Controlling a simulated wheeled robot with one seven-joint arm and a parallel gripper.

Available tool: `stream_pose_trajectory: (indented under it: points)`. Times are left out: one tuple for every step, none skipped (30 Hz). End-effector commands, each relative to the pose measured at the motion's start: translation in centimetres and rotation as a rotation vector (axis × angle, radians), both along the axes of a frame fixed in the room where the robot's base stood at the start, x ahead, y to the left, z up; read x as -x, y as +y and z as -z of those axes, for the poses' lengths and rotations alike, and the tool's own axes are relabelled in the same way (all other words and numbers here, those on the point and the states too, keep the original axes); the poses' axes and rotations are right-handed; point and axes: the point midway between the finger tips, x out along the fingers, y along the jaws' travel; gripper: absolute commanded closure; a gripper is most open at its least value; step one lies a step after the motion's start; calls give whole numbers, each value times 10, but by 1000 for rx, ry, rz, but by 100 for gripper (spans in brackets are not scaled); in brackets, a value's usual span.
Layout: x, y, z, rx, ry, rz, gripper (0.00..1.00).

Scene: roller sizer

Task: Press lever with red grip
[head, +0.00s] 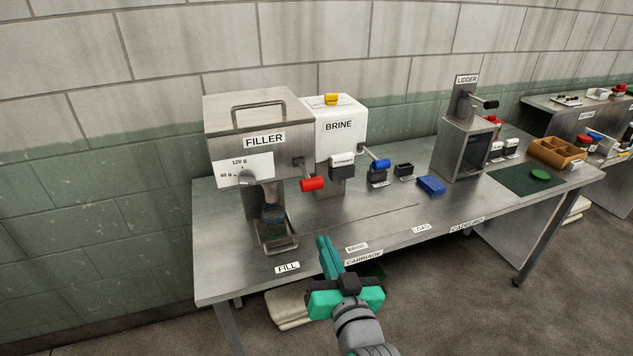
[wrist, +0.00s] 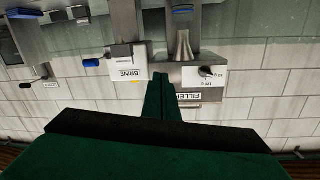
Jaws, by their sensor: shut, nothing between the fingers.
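The red grip (head: 313,184) sits on a short lever at the right front side of the steel box labelled FILLER (head: 250,135). A jar (head: 272,215) stands under the filler's spout in a wire carriage (head: 277,245). In the wrist view, which is upside down, my shut fingers (wrist: 160,78) cover part of the filler's side. The red grip does not show clearly there.
The white BRINE box (head: 340,130) with a blue-gripped lever (head: 380,165) stands right of the filler. The table front (head: 375,228) is mostly clear.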

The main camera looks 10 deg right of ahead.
Motion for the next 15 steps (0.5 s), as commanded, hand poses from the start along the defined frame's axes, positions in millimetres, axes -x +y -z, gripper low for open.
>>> stream_pose_trajectory:
  points:
    - [-2,-3,-15,13,-11,-8,100]
    - [-3,-4,-21,19,-13,-13,100]
    - [-4,-5,-29,29,-15,-20,100]
    - [-5,-6,-36,36,-17,-26,100]
    - [-6,-7,-43,44,-20,-31,100]
    - [-6,-8,-51,55,-21,-37,100]
    - [-6,-9,-57,63,-23,-42,100]
    - [-6,-9,-64,72,-26,-48,100]
    - [-6,-10,-72,85,-26,-55,100]
    - [-6,-11,-79,94,-28,-60,100]
    - [-6,-12,-85,104,-30,-64,100]
    - [-5,-13,-93,117,-31,-71,100]
    - [-4,-13,-99,126,-31,-74,100]
    - [-4,-14,-104,136,-32,-78,100]
    - [-3,-16,-111,149,-32,-82,100]
